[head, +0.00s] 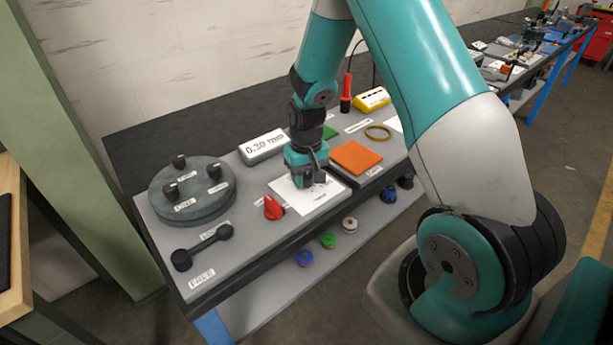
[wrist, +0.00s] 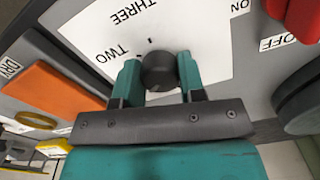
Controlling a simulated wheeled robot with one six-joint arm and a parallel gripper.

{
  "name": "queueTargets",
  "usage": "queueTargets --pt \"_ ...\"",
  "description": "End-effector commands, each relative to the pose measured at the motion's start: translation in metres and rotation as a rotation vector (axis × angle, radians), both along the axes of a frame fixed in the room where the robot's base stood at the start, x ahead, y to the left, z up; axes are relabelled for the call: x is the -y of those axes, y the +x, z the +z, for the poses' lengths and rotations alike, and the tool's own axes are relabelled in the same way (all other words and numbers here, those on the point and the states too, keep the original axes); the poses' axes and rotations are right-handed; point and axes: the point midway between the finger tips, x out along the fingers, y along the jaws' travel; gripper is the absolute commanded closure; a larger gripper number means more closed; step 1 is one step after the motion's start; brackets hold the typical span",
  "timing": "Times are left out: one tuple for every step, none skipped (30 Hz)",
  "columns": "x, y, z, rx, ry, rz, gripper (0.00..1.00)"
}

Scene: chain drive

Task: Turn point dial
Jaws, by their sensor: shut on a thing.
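The point dial (wrist: 159,72) is a dark round knob on a white plate (wrist: 205,45) marked TWO and THREE in the wrist view. My gripper (wrist: 160,78) has its two teal fingers shut on the knob, one on each side. The fingers are close to the plate. In the head view my gripper (head: 309,180) points down over the white plate (head: 290,200), and the knob is mostly hidden there by the gripper.
A red switch (head: 272,208) stands just left of the plate. An orange pad (head: 357,157) lies close on the right. A round grey disc with knobs (head: 225,203), a black lever (head: 203,247) and a display reading 0.20 (head: 263,146) share the bench.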

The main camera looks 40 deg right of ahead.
Motion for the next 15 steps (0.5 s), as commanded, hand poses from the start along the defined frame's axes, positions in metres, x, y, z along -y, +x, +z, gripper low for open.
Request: queueTargets --pt "0.0018 0.0028 0.0021 0.009 -0.004 -0.002 0.87" --pt "0.0018 0.0028 0.0021 0.009 -0.004 -0.002 0.87" --pt "0.0018 0.0028 0.0022 0.009 -0.004 -0.001 0.87" --pt "0.0018 0.0029 0.0022 0.009 -0.004 -0.001 0.87" --pt "0.0018 0.0029 0.0022 0.009 -0.004 -0.001 0.87" --pt "0.0018 0.0029 0.0022 0.01 -0.004 -0.001 0.61" --pt "0.0018 0.0029 0.0022 0.009 -0.004 -0.001 0.54" --pt "0.0018 0.0027 0.0021 0.009 -0.004 -0.001 0.47" --pt "0.0016 0.0024 0.0019 0.008 -0.004 -0.001 0.38" --pt "0.0014 0.0021 0.0018 0.007 -0.004 0.0 0.37" --pt "0.0013 0.002 0.0016 0.006 -0.004 0.0 0.37" --pt "0.0011 0.0018 0.0014 0.005 -0.003 0.0 0.37" --pt "0.001 0.0016 0.0013 0.006 -0.002 0.0 0.37" --pt "0.001 0.0015 0.0012 0.005 -0.002 0.0 0.37" --pt "0.0008 0.0013 0.0011 0.005 -0.002 0.001 0.37"
